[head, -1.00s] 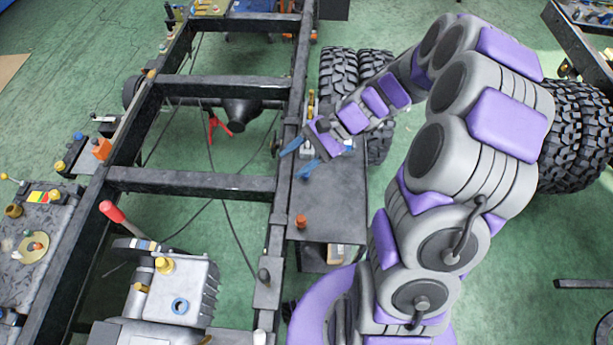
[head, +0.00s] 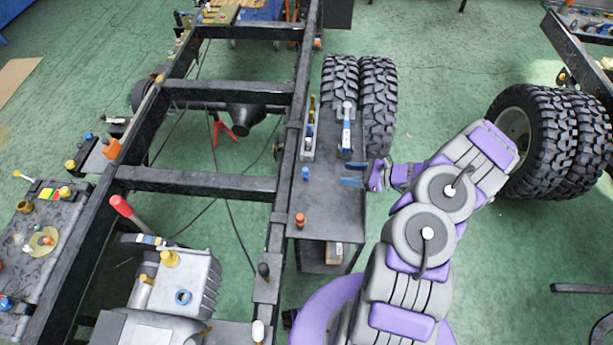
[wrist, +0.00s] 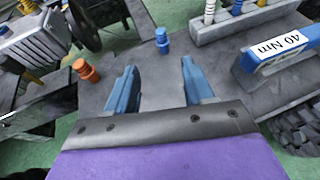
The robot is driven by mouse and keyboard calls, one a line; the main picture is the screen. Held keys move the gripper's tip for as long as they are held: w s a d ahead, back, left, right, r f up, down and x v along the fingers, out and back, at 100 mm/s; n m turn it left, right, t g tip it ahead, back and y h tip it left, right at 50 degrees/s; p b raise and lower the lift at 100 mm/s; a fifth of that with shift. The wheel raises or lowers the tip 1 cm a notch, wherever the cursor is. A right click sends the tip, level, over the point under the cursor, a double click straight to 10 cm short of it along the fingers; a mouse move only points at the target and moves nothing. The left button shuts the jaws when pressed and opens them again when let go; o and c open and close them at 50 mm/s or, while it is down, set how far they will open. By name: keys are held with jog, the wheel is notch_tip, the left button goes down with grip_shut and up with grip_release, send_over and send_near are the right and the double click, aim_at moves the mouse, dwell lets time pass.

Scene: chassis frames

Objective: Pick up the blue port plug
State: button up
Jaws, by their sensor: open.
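The small blue port plug (head: 305,173) stands on the dark grey shelf (head: 335,205) beside the chassis rail. In the wrist view the blue port plug (wrist: 162,40) is upright, beyond my fingertips and near the middle between them. My gripper (head: 351,174) is over the right part of the shelf, to the right of the plug, with its blue fingers pointing left at it. The wrist view shows my gripper (wrist: 157,68) open, with nothing between the fingers and a gap to the plug.
An orange plug (head: 300,220) stands nearer on the shelf. A blue and grey tool marked 40 Nm (head: 347,133) and a holder with several fittings (head: 310,140) are at the back. Tyres (head: 375,95) stand beyond. The shelf around the blue plug is clear.

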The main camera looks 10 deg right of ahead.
aim_at(306, 169)
jog(key=b+x, duration=0.3)
jog(key=x, duration=1.4)
jog(key=shift+w+f, duration=0.1)
jog(key=shift+f, duration=0.1)
grip_shut()
